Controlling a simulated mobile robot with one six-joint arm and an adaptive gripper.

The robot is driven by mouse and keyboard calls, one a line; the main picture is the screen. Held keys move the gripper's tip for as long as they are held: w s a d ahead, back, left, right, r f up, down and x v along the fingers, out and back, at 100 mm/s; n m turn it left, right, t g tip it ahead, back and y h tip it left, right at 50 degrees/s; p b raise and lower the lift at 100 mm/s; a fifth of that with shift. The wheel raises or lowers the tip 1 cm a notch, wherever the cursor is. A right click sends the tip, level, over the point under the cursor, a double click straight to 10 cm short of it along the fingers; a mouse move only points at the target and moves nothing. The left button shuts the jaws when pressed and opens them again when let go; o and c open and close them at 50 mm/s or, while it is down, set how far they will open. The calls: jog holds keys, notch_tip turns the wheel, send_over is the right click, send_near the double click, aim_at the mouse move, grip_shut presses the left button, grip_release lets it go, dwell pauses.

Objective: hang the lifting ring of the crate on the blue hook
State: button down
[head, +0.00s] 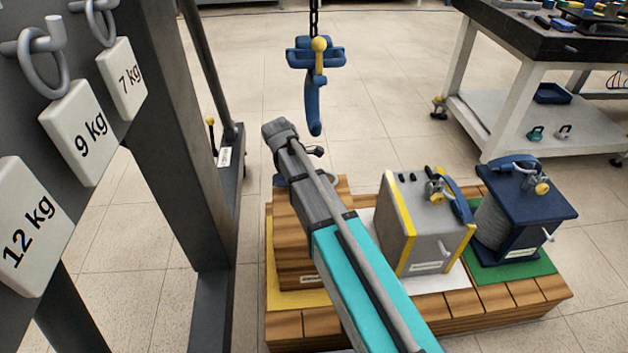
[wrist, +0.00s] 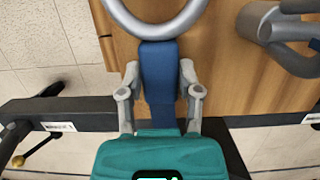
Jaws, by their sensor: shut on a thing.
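The wooden crate (head: 292,262) stands on a yellow mat at the left end of the pallet, partly hidden by my arm. The grey lifting ring (wrist: 155,30) shows at the top of that view, joined to a blue tab. My gripper (wrist: 160,85) is shut on this blue tab, one finger at each side. In the head view my arm hides the fingers. The blue hook (head: 315,105) hangs free on a chain behind and above the crate, with a yellow knob on its block.
A grey box (head: 410,240) and a blue spool box (head: 515,222) stand on the pallet (head: 505,292) right of the crate. A dark rack with weight plates (head: 80,130) stands at left. A workbench (head: 535,50) stands back right. Clear floor lies behind the pallet.

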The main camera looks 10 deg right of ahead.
jog(key=shift+r, duration=0.1)
jog(key=shift+d+p+v, duration=0.25)
jog(key=shift+p+v, duration=0.7)
jog(key=shift+p, duration=0.1)
jog(key=shift+d+p+v, duration=0.2)
jog(key=shift+p+v, duration=0.8)
jog(key=shift+p, duration=0.05)
jog(key=shift+d+p+v, duration=0.25)
jog(key=shift+p+v, duration=0.7)
jog(key=shift+p, duration=0.1)
jog(key=shift+s+r, duration=0.15)
